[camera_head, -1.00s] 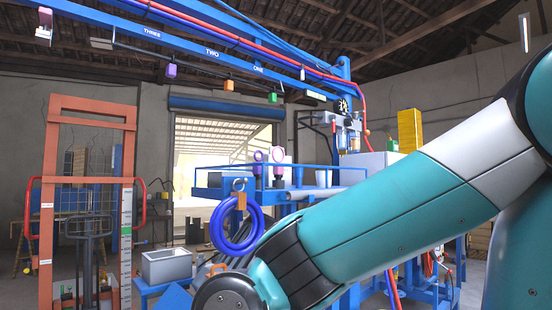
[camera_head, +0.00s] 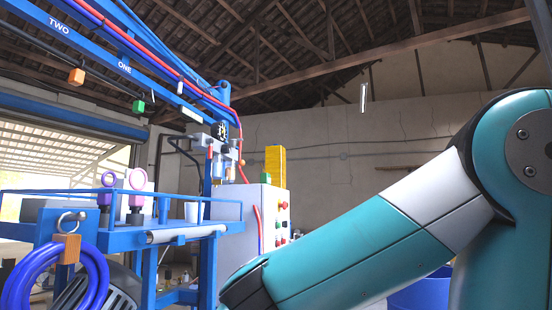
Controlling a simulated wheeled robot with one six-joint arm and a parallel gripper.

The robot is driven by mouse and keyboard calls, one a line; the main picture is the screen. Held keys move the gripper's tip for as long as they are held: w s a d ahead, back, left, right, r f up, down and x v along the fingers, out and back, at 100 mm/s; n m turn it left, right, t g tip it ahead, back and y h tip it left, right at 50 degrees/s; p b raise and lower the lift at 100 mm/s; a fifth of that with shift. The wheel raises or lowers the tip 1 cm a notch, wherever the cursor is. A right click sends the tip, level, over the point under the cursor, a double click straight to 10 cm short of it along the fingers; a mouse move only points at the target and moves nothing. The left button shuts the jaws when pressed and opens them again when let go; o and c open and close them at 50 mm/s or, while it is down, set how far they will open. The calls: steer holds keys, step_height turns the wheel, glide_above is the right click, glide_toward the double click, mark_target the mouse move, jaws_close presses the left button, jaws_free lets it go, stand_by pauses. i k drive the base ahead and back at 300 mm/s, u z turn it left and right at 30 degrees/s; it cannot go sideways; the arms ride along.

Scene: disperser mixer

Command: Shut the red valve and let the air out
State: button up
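I cannot make out a red valve for certain. A red hose (camera_head: 180,70) runs along the blue overhead beam and comes down by a small grey fitting assembly (camera_head: 222,160) on the blue post. The parts on that assembly are too small to tell apart. Below and to its right, a light grey control cabinet (camera_head: 262,210) carries several red and green buttons on its right face. My teal and white arm crosses the lower right of the view. My gripper is out of view.
A blue railed platform (camera_head: 180,232) holds purple and pink ring-topped parts and a white cup (camera_head: 193,211). A coiled blue hose (camera_head: 92,275) hangs at the lower left. A yellow block stack (camera_head: 275,167) stands on the cabinet. A blue drum (camera_head: 420,292) is partly behind my arm.

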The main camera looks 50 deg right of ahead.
mark_target(209, 141)
steer(key=z, duration=0.8)
steer(key=k, duration=0.55)
steer(key=z, duration=0.95)
steer(key=i, duration=2.3)
steer(key=u, duration=0.75)
